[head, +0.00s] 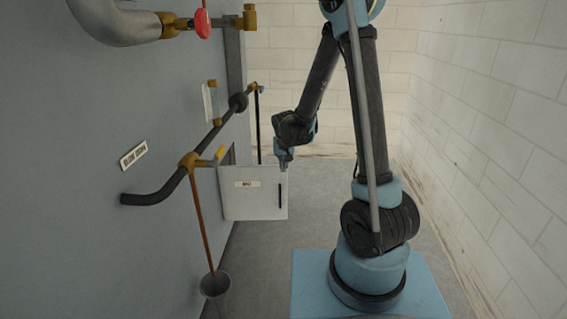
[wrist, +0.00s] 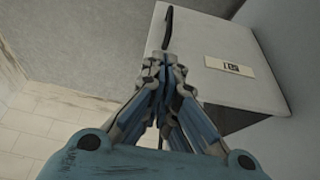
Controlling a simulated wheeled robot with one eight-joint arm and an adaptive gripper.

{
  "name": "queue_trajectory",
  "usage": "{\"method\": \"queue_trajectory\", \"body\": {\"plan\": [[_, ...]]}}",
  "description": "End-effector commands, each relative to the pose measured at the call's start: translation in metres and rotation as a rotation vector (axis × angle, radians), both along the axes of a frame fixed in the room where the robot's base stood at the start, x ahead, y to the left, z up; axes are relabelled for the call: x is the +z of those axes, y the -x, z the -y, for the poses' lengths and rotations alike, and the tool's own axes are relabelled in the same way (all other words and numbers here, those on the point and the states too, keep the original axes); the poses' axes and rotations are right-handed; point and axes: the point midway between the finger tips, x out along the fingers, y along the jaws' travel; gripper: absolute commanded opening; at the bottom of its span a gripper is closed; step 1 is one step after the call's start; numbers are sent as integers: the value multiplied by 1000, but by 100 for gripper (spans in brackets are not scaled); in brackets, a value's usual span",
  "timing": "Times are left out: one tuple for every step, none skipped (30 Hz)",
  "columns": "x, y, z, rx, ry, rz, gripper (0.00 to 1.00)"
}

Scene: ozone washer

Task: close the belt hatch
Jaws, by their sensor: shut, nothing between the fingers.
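The belt hatch (head: 240,207) is a pale flat panel with a small label and a dark upright handle (head: 280,196) near its free edge. It stands swung out from the grey wall on the left. My gripper (head: 284,167) is at the hatch's top outer corner, fingers pointing down. In the wrist view the hatch (wrist: 238,92) fills the upper right, and its dark handle (wrist: 168,28) shows just beyond my fingertips (wrist: 163,57). The fingers are together and empty. I cannot tell whether they touch the hatch.
A large pipe with a red handle (head: 203,24) is above.

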Motion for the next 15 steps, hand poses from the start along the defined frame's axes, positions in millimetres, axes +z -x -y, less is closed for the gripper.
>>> {"method": "queue_trajectory", "body": {"plan": [[-5, -3, 0, -1, 0, 0, 0], [-8, -4, 0, -1, 0, 0, 0], [-12, -5, 0, -1, 0, 0, 0], [-15, -7, -1, 0, 0, 0, 0], [-18, -8, -1, 0, 0, 0, 0], [-22, -9, -1, 0, 0, 0, 0], [-26, -10, -1, 0, 0, 0, 0], [-29, -12, -1, 0, 0, 0, 0], [-32, -14, -1, 0, 0, 0, 0], [-35, -15, -1, 0, 0, 0, 0], [-39, -16, -1, 0, 0, 0, 0], [-43, -17, -1, 0, 0, 0, 0], [-45, -19, -1, 0, 0, 0, 0], [-48, -20, -2, 0, 0, 0, 0], [-49, -25, -2, -1, 1, 0, 0]]}}
